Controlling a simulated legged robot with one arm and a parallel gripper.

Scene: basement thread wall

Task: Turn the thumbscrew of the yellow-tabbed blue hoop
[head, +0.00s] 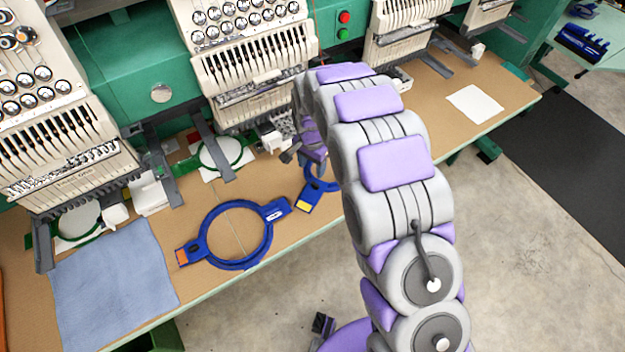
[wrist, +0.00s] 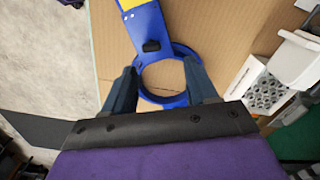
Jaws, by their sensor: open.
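The blue hoop with a yellow tab (head: 303,204) lies on the tan table, partly hidden behind my arm in the head view. In the wrist view, its blue arm (wrist: 143,27) runs up to the yellow tab (wrist: 131,4), and its ring lies between and beyond my fingers. A small black knob (wrist: 151,46) sits where the arm meets the ring; I cannot tell whether it is the thumbscrew. My gripper (wrist: 161,65) is open, with one finger on each side of the ring and nothing held. Whether the fingers touch the hoop cannot be told.
A larger blue hoop with an orange tab (head: 182,256) lies to the left on the table. A blue cloth (head: 113,283) covers the table's left part. Embroidery machine heads (head: 250,70) stand along the back. A white gridded block (wrist: 258,92) is right of my gripper in the wrist view.

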